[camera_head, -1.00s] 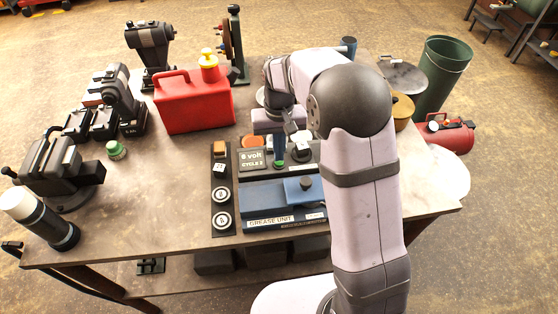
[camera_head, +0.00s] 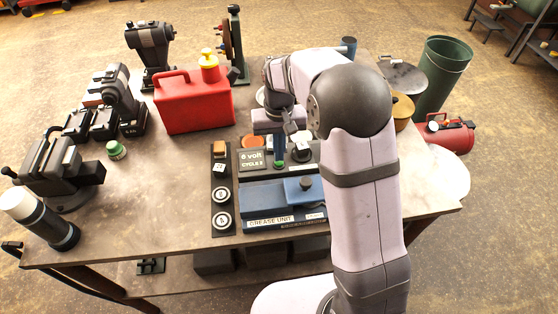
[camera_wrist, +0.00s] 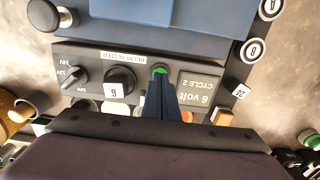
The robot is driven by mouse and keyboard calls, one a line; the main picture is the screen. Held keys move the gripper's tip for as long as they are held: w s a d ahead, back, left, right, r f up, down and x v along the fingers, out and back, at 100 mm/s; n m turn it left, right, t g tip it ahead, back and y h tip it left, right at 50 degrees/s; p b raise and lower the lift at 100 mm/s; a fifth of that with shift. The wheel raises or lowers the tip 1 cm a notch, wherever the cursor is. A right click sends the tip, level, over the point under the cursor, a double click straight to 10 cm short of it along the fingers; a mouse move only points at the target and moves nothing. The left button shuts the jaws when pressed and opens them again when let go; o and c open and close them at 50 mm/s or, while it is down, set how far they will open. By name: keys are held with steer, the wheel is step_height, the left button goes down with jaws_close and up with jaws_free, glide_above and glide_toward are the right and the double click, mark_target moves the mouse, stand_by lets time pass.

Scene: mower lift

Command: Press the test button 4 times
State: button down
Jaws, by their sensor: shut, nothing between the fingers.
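The relay tester is a dark panel (camera_wrist: 85,54) behind the blue grease unit in the head view. Its small green button (camera_wrist: 159,69) shows just beyond my fingertips in the wrist view and also as a green spot (camera_head: 279,164) in the head view. My gripper (camera_wrist: 161,82) is shut and empty, its fingers pointing down at the green button. I cannot tell whether the tips touch it. The display (camera_wrist: 204,90) beside the button reads "6 volt CYCLE 2". A black knob (camera_wrist: 119,80) and a smaller selector knob (camera_wrist: 72,76) sit on the panel.
The blue grease unit (camera_head: 268,199) adjoins the tester. A strip with round white-faced dials (camera_head: 221,194) runs along its left. A red can (camera_head: 194,102) stands behind left, and a vise (camera_head: 52,172) stands at far left.

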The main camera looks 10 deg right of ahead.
steer(key=shift+f+b, duration=0.5)
steer(key=shift+f, duration=0.4)
stand_by(0.4)
steer(key=shift+r, duration=0.2)
steer(key=shift+r+p, duration=2.1)
steer(key=shift+r, duration=0.35)
steer(key=shift+f+b, duration=0.8)
steer(key=shift+b, duration=0.45)
steer(key=shift+f+b, duration=0.4)
steer(key=shift+f, duration=0.6)
